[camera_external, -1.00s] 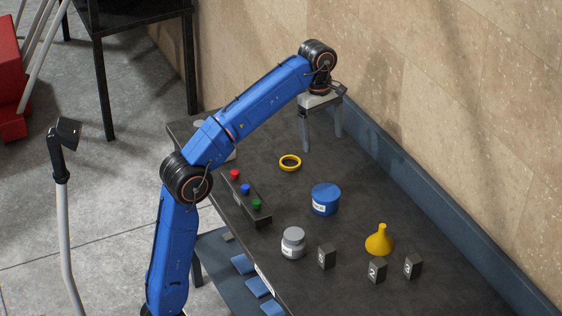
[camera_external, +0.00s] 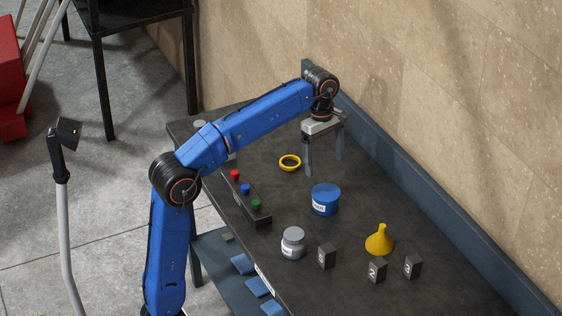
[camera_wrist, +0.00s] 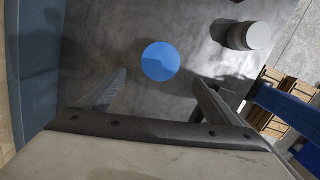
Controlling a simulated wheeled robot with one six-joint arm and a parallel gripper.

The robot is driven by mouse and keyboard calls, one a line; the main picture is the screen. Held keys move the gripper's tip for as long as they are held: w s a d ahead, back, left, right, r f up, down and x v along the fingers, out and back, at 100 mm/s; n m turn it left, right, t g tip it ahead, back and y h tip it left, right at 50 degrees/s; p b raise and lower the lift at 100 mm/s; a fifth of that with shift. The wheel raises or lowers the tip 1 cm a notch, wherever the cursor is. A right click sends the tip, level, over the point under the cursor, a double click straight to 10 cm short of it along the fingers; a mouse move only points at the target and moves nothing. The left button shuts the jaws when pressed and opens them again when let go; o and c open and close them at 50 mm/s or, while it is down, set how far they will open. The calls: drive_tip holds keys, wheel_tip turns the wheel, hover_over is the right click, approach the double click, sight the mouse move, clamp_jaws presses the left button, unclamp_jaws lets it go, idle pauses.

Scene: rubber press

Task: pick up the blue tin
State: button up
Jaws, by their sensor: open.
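The blue tin (camera_external: 326,198), a short round can with a flat lid and a white label, stands upright on the dark table. In the wrist view its round blue top (camera_wrist: 160,61) shows ahead of the fingertips, roughly between their lines. My gripper (camera_external: 323,165) is open and empty, its two fingers pointing down behind the tin in the external view. It also shows in the wrist view (camera_wrist: 160,84). The fingers look apart from the tin, and nothing hides it.
A yellow ring (camera_external: 290,163) lies left of the tin. A button box (camera_external: 245,198), a grey jar (camera_external: 293,243), a yellow funnel (camera_external: 380,241) and numbered black blocks (camera_external: 377,270) stand around it. The wall borders the table (camera_external: 440,285) on the right.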

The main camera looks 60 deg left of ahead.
sight(326, 191)
drive_tip(key=f, duration=0.4)
drive_tip(key=d+f, duration=0.1)
drive_tip(key=f, duration=0.8)
drive_tip(key=shift+w+d+f, duration=0.1)
drive_tip(key=shift+d+f, duration=0.15)
drive_tip(key=shift+d, duration=0.15)
drive_tip(key=c, duration=1.5)
